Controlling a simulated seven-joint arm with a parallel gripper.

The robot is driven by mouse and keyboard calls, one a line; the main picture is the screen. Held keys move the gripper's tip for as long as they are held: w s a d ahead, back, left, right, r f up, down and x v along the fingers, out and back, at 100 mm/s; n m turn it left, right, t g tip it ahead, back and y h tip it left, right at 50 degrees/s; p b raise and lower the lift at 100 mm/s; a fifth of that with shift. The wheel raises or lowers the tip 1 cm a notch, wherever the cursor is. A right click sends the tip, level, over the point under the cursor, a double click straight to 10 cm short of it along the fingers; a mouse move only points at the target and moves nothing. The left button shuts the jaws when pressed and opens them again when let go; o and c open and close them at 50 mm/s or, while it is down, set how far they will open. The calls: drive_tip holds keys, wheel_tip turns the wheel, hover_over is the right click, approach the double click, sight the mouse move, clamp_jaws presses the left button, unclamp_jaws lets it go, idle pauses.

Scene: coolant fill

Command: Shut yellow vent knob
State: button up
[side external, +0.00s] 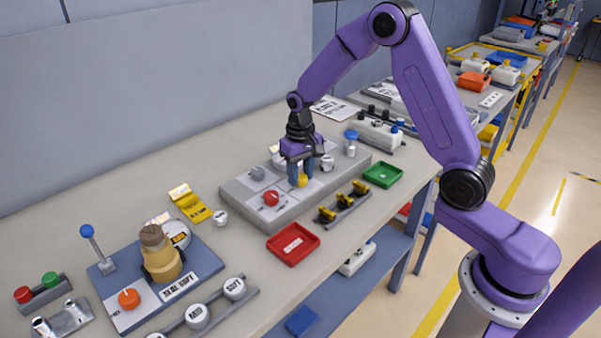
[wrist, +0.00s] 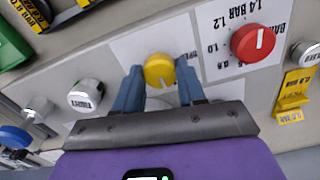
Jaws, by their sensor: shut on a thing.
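The yellow vent knob (side external: 301,181) sits on a grey panel block (side external: 240,210) in the side external view. In the wrist view the yellow knob (wrist: 159,70) is round, with a pale pointer mark on its face. My gripper (wrist: 158,85) has its two blue fingers on either side of the yellow knob, shut on it. In the side external view my gripper (side external: 300,172) points down over the knob and its fingers partly hide it.
A red knob (wrist: 253,42) with a bar scale is close beside the gripper. Silver-and-white caps (wrist: 86,95) stand on the other side. A red tray (side external: 293,243), a green tray (side external: 381,174) and a rack of yellow-black pieces (side external: 342,203) lie in front of the block.

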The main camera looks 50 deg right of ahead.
sight(300, 177)
drive_tip(key=o, duration=1.1)
drive_tip(key=shift+c, duration=0.2)
wheel_tip(300, 177, up, 18)
drive_tip(key=shift+f, duration=0.25)
drive_tip(key=s+a+f+n, duration=0.1)
drive_tip(key=s+a+n, duration=0.3)
drive_tip(key=s, duration=0.4)
drive_tip(key=s+a+f+n, duration=0.1)
drive_tip(key=s+a+n, duration=0.25)
drive_tip(key=s, duration=0.45)
drive_tip(key=s+d+f+n, duration=0.1)
drive_tip(key=s+f+n, duration=0.1)
drive_tip(key=s, duration=0.7)
drive_tip(key=s+d+f+n, duration=0.1)
drive_tip(key=s+f+n, duration=0.2)
drive_tip(key=s, duration=0.6)
drive_tip(key=shift+d+n, duration=0.35)
drive_tip(key=shift+n, duration=0.6)
